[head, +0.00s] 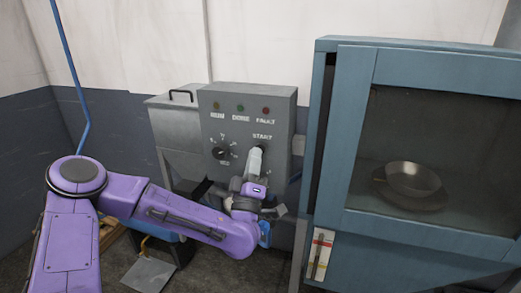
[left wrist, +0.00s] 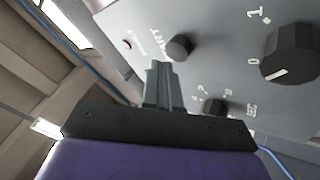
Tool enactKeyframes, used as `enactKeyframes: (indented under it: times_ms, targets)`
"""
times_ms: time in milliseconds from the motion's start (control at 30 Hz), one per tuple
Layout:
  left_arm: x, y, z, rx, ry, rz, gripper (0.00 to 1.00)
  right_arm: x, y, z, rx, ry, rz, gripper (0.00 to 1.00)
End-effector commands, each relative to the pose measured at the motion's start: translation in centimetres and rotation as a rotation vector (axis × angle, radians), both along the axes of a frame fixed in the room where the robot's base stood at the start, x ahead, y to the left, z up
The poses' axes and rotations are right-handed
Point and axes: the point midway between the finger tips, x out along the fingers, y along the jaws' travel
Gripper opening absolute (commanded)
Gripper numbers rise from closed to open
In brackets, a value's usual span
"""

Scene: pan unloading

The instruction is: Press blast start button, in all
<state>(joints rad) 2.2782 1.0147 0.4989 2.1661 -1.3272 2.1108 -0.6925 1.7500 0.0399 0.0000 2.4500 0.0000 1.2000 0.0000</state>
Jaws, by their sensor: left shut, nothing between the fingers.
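The grey control panel (head: 248,122) has a START label at its right side. In the left wrist view a round dark button (left wrist: 180,46) sits beside the START lettering. In the head view my gripper covers the spot under that label. My left gripper (head: 256,153) is shut and empty, its fingers pointing at the panel. In the left wrist view its fingertips (left wrist: 158,66) appear close beside the button; I cannot tell whether they touch the panel. My right gripper is not in view.
A dial knob (head: 222,153) and several indicator lamps share the panel. In the left wrist view a large black knob (left wrist: 290,52) is at the right. A blue cabinet (head: 345,130) with a shut glass door stands at right, a metal pan (head: 413,182) inside.

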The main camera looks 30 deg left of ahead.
Motion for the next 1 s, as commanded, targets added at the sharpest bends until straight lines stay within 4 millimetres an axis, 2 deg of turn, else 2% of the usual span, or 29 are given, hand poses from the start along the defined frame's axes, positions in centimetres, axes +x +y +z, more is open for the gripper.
enactKeyframes:
  times_ms: [767, 1000]
  targets:
    - [0.03, 0.00, -0.02, 0.000, 0.000, 0.000, 0.00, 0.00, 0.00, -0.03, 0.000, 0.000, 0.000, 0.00]
    - [0.74, 0.18, -0.10, 0.001, -0.001, 0.001, 0.00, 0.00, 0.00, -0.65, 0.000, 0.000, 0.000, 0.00]
